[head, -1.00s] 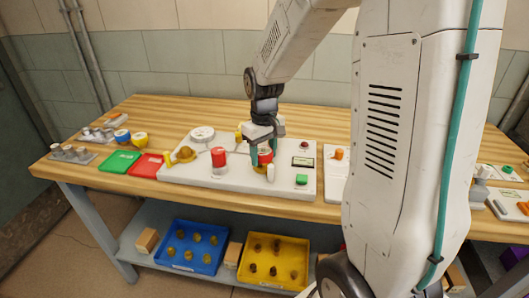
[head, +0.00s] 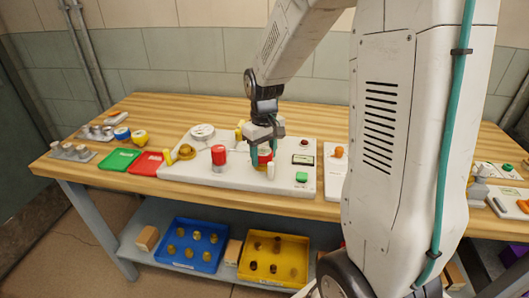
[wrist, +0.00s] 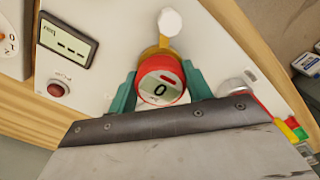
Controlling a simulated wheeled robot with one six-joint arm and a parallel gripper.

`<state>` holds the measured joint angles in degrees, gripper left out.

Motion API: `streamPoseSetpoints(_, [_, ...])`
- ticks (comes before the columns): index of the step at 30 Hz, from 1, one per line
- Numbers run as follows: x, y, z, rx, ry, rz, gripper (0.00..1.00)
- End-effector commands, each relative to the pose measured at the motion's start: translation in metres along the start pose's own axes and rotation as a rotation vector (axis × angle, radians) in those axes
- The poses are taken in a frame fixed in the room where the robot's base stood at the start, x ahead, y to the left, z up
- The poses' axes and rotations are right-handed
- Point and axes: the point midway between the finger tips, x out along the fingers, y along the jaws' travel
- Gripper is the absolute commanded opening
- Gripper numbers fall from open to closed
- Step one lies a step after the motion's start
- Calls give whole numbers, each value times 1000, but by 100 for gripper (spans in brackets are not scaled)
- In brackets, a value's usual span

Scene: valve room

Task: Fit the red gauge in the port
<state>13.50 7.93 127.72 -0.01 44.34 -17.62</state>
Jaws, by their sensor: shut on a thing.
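The red gauge (wrist: 160,88) has a white face with a dark 0 and a red mark, seen close up in the wrist view. My gripper (wrist: 158,85) is shut on it, with a teal finger on each side. In the head view my gripper (head: 264,155) points down over the white panel (head: 235,178) and partly covers the gauge (head: 264,159). A brass-coloured part (wrist: 152,52) shows directly beside the gauge, next to a white-capped post (wrist: 170,22). The gauge's lower end is hidden, so I cannot tell how it sits in the port.
On the panel stand a red cylinder (head: 218,155), a brass part (head: 185,151), a display (head: 302,159) and a green button (head: 301,177). Green (head: 119,160) and red (head: 147,163) trays lie to the left. Blue (head: 188,247) and yellow (head: 272,262) bins stand on the shelf below.

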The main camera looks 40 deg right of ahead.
Motion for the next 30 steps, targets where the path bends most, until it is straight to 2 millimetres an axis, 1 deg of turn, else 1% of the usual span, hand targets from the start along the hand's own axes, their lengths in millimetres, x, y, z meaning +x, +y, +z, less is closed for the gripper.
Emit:
streamPoseSetpoints(8, [0, 0, 0, 0, 1, 0, 21])
streamPoseSetpoints(9, [0, 0, 0, 0, 1, 0, 52])
streamPoseSetpoints(11, [0, 0, 0, 0, 0, 0, 69])
streamPoseSetpoints(12, [0, 0, 0, 0, 0, 0, 75])
streamPoseSetpoints(21, [-1, 0, 0, 0, 0, 0, 75])
streamPoseSetpoints(30, [-18, 0, 0, 0, 2, 1, 75])
